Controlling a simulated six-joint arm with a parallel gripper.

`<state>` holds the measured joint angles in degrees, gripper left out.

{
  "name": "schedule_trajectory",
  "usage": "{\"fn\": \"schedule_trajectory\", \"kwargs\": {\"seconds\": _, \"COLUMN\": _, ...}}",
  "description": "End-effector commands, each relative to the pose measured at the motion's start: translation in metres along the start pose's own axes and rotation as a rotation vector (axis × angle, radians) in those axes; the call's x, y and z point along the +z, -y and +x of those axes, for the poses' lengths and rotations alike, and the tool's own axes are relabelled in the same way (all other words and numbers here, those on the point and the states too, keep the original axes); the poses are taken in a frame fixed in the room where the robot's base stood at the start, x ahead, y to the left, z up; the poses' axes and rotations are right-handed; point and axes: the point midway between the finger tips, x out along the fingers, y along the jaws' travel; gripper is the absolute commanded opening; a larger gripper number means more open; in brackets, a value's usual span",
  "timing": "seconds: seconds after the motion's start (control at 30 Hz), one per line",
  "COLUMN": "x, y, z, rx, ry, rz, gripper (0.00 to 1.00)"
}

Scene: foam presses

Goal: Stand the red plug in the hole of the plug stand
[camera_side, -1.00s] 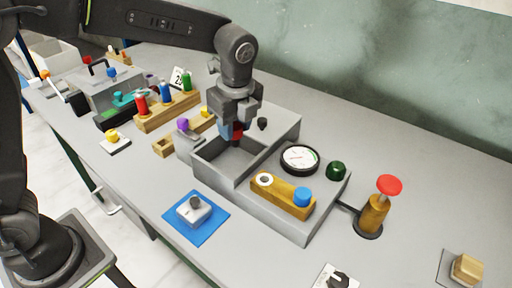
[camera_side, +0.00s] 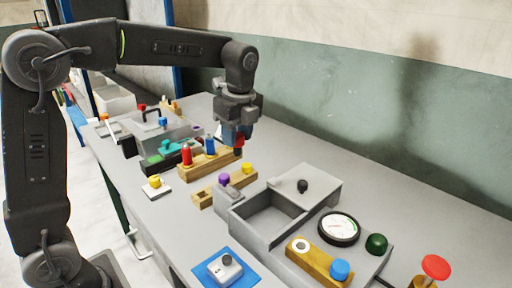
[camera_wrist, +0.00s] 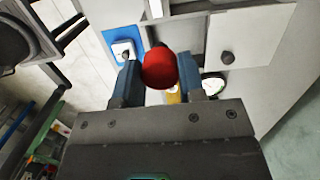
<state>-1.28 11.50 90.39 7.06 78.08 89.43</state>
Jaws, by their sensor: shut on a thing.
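The red plug (camera_wrist: 159,67) is clasped between the two blue fingers of my gripper (camera_wrist: 160,80) in the wrist view. In the side view its red end (camera_side: 239,150) shows under my gripper (camera_side: 237,134), in the air. A low wooden stand (camera_side: 211,197) with a purple plug (camera_side: 224,180) and a yellow plug (camera_side: 247,168) is below and slightly left of the gripper. A dark opening shows at the stand's near left end. I take this as the plug stand, but cannot be sure.
A grey box (camera_side: 250,235) with an open compartment and a knobbed lid (camera_side: 309,188) stands to the right. A wooden rack (camera_side: 192,171) with red and blue bottles is behind the stand. A wooden bar (camera_side: 316,265) with a white ring and blue knob is at front right.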

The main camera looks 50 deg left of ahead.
Motion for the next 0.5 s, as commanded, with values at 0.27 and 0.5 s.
{"fn": "schedule_trajectory", "kwargs": {"seconds": 0.27, "x": 0.094, "y": -0.013, "z": 0.011, "rx": 0.024, "ry": 0.000, "rz": -0.208, "gripper": 0.13}}
{"fn": "schedule_trajectory", "kwargs": {"seconds": 0.5, "x": 0.140, "y": -0.028, "z": 0.017, "rx": 0.038, "ry": 0.000, "rz": -0.315, "gripper": 0.13}}
